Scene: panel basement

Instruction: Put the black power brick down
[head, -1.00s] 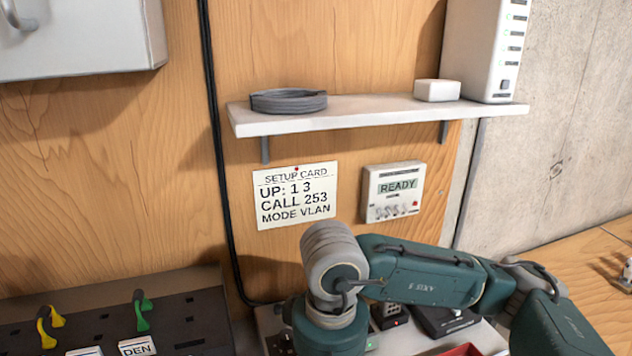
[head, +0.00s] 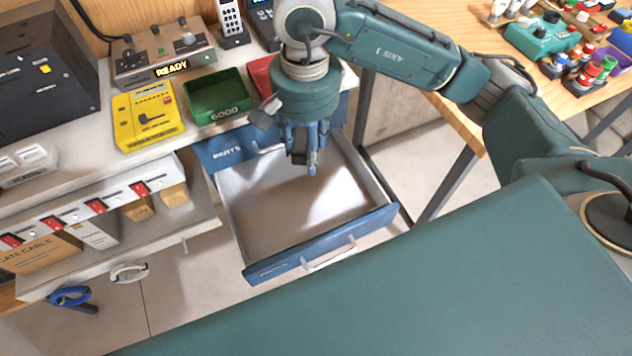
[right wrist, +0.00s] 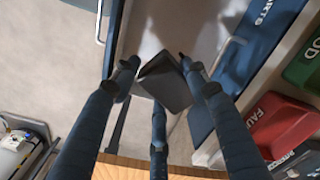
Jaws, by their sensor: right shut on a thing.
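The black power brick (head: 299,146) is a small dark block held between the fingers of my right gripper (head: 305,163). In the right wrist view the fingers of my right gripper (right wrist: 159,72) are closed around the brick (right wrist: 168,84), which looks tilted. The gripper points down over the back part of an open blue-fronted drawer (head: 270,212). The drawer's pale inside looks empty. The brick appears above the drawer floor, but the exact gap is hard to tell. My left gripper is not in view.
A closed blue PARTS drawer front (head: 228,152) is behind the open one. A green GOOD tray (head: 218,97), a partly hidden red tray (head: 261,77) and a yellow device (head: 148,118) stand on the bench. A wooden table (head: 455,118) is at right.

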